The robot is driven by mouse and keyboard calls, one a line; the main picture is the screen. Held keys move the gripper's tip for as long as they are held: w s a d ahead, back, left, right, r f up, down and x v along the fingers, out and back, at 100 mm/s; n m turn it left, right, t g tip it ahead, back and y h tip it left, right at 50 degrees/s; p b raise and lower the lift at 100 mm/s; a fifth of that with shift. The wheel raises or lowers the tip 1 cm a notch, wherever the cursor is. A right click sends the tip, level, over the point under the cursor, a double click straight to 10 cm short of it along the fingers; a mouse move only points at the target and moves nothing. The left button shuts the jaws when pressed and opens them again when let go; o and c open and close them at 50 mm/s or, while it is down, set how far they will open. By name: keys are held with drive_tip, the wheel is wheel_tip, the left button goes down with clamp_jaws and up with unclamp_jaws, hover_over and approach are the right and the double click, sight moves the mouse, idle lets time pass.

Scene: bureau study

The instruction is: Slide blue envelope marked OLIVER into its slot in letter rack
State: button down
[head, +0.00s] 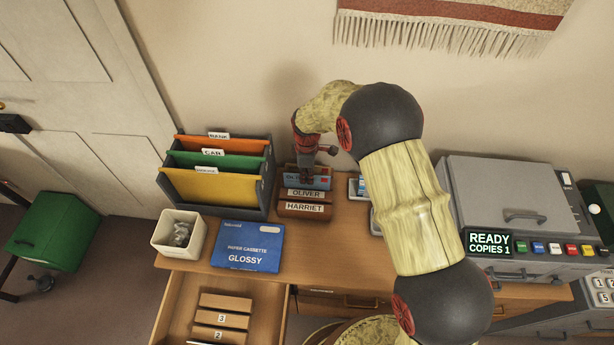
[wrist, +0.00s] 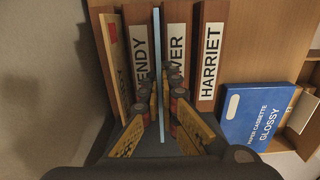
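The blue envelope (wrist: 157,50) shows edge-on as a thin blue strip in the wrist view, upright between the rack's WENDY and OLIVER plates. In the head view its pale blue face (head: 322,183) shows just behind the OLIVER plate. The wooden letter rack (head: 304,209) stands on the desk against the wall; its OLIVER plate (wrist: 174,35) and HARRIET plate (wrist: 210,50) are readable. My gripper (wrist: 161,90) is shut on the envelope, a finger on each side, low over the rack. How deep the envelope sits is hidden.
A cream and red envelope (wrist: 112,50) stands at the rack's far side. Left of the rack are a file sorter (head: 212,190), a white bin (head: 180,234) and a blue paper cassette box (head: 248,247). A printer (head: 510,205) stands right. A drawer (head: 222,305) is open in front.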

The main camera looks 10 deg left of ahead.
drive_tip(key=shift+f+b, duration=0.45)
drive_tip(key=shift+f, duration=0.45)
idle(0.7)
drive_tip(key=c, duration=2.3)
unclamp_jaws()
drive_tip(key=o, duration=0.3)
drive_tip(key=shift+o, duration=0.2)
wheel_tip(320, 180, up, 12)
drive_tip(key=shift+r, duration=0.1)
